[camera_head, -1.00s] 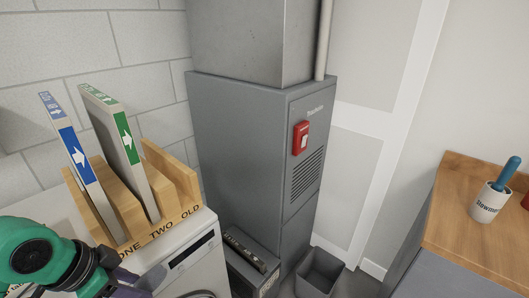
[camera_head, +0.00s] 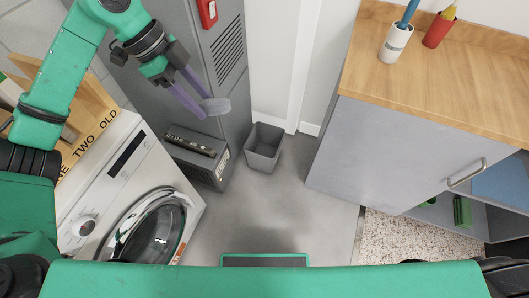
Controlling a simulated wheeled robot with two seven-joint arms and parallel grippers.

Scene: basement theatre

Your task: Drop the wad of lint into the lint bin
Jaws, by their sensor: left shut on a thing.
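My left gripper (camera_head: 205,105) has purple fingers and is shut on a small grey, rounded wad of lint (camera_head: 218,106). It holds the wad in the air in front of the grey furnace cabinet. The lint bin (camera_head: 262,160) is a grey, square, open-topped bin on the floor beside the cabinet. In the picture the wad is up and to the left of the bin, apart from it. The inside of the bin that shows looks empty. My right gripper is not in view.
The furnace (camera_head: 228,85) stands behind the gripper. A low dark box (camera_head: 195,160) is left of the bin. A white washing machine (camera_head: 120,180) and a wooden rack (camera_head: 90,105) are at left. A wood-topped cabinet (camera_head: 400,135) is at right. Grey floor (camera_head: 265,210) in front is clear.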

